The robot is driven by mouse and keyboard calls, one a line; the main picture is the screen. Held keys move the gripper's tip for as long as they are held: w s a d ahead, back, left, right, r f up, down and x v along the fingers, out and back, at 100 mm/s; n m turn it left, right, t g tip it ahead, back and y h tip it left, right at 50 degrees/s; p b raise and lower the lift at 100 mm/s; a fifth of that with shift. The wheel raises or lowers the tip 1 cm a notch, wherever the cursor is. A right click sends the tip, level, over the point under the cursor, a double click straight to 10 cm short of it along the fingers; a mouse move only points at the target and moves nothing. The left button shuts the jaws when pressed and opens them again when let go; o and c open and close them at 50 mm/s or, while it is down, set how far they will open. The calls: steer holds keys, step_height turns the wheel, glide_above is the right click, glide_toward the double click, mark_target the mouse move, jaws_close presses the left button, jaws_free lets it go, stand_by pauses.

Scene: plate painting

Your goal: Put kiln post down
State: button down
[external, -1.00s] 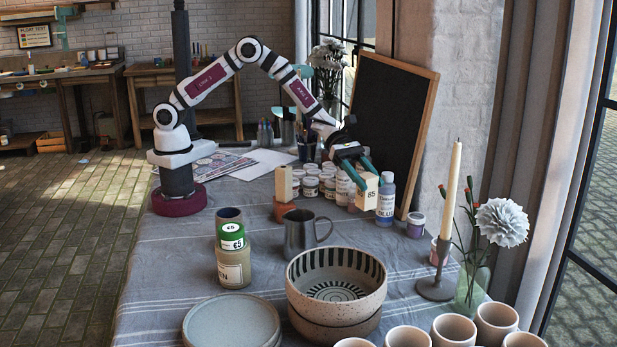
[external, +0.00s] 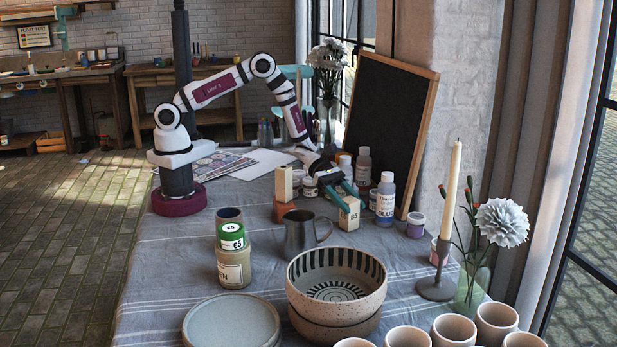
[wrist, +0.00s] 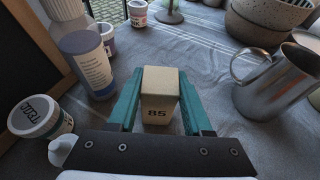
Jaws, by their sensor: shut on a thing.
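The kiln post (external: 349,216) is a small cream block marked 85. My gripper (external: 346,199) is shut on it, with a teal finger on each side. In the wrist view the kiln post (wrist: 160,92) stands upright between the teal fingers of my gripper (wrist: 160,95). Its lower end is at or very close to the striped cloth; I cannot tell whether it touches. It stands apart from the metal mug (external: 303,232) and the blue paint bottle (external: 385,197).
Another cream block (external: 284,184) stands on a reddish block (external: 285,211) to the left. Paint jars (external: 310,187) cluster behind my gripper. A speckled bowl (external: 337,285) and a candle holder (external: 437,287) stand in front. Bare cloth (external: 400,250) lies between them.

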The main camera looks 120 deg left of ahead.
steer(key=shift+c, duration=1.6)
jaws_free()
steer(key=shift+f, duration=0.1)
steer(key=shift+s+a+r, duration=0.15)
steer(key=shift+s+r, duration=0.1)
steer(key=shift+r, duration=0.05)
steer(key=v, duration=1.1)
steer(key=shift+s, duration=0.15)
